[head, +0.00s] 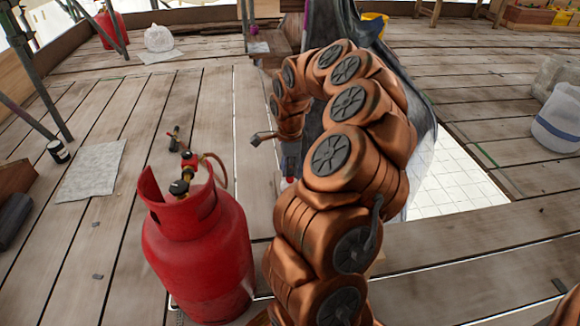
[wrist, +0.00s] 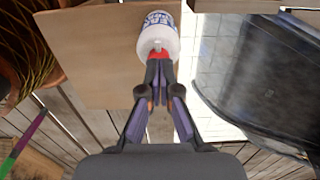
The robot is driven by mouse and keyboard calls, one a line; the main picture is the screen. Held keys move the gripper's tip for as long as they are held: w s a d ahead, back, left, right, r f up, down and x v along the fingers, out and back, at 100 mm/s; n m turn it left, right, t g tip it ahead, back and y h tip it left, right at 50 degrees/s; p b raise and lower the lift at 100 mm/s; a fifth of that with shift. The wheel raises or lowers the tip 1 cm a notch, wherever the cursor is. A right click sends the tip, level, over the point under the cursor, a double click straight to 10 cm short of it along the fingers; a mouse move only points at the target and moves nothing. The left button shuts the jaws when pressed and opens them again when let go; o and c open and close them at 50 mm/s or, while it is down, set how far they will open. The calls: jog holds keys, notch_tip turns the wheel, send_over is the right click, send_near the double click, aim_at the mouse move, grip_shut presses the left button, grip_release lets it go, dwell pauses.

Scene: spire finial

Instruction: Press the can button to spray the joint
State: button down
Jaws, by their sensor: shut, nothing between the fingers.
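The spray can (wrist: 160,30) is white with blue lettering and shows at the top of the wrist view, its domed top towards me. Its red button (wrist: 158,54) is at the tips of my gripper (wrist: 160,66). The fingers are shut together with nothing between them, and the tips overlap the button's near edge; I cannot tell whether they press it. In the head view my gripper (head: 290,166) is small and dark, left of my copper arm, which hides most of the area around the can. I cannot make out the joint for certain.
A tan board (wrist: 100,50) lies beside the can. The dark grey spire (wrist: 262,80) stands to the right in the wrist view. A red gas cylinder (head: 198,250) with a torch and hose stands on the planks left of my arm. A pale opening (head: 450,180) lies right.

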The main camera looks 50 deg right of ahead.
jog(key=shift+s+a+f+b, duration=0.1)
jog(key=shift+f+b, duration=0.4)
jog(key=shift+f, duration=0.6)
notch_tip(320, 180, up, 14)
jog(key=p, duration=0.4)
jog(key=shift+r, duration=0.2)
